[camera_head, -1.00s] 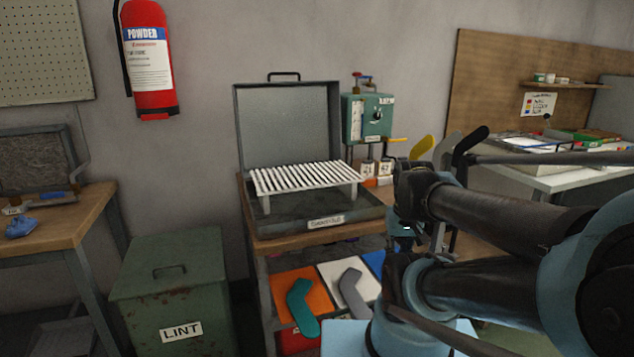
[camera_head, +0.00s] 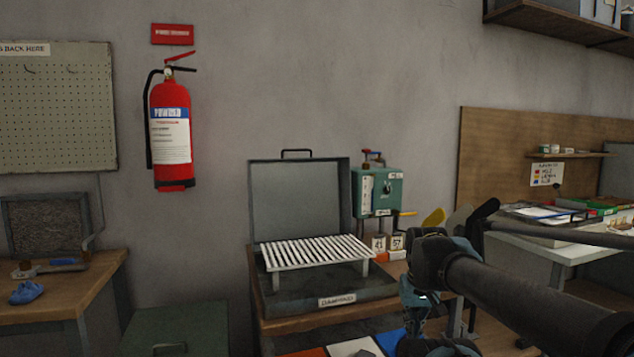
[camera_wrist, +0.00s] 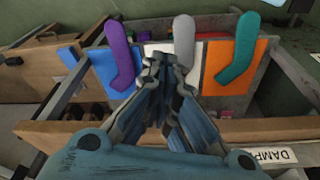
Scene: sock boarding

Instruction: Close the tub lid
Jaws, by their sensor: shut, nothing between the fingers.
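The tub (camera_head: 330,298) is a dark shallow metal box labelled as damping, on a wooden table in the head view. Its lid (camera_head: 300,200) stands upright at the back, open, with a handle on its top edge. A white slatted rack (camera_head: 318,252) stands in the tub. My gripper (camera_head: 415,300) is to the right of the tub, partly hidden by my arm. In the wrist view my gripper (camera_wrist: 165,65) is shut and empty, pointing toward coloured boards with socks. The tub's label (camera_wrist: 275,156) shows at the lower right there.
A teal control box (camera_head: 378,192) with a yellow lever stands right of the lid. A green bin (camera_head: 178,330) stands at left. The wall above the lid is clear.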

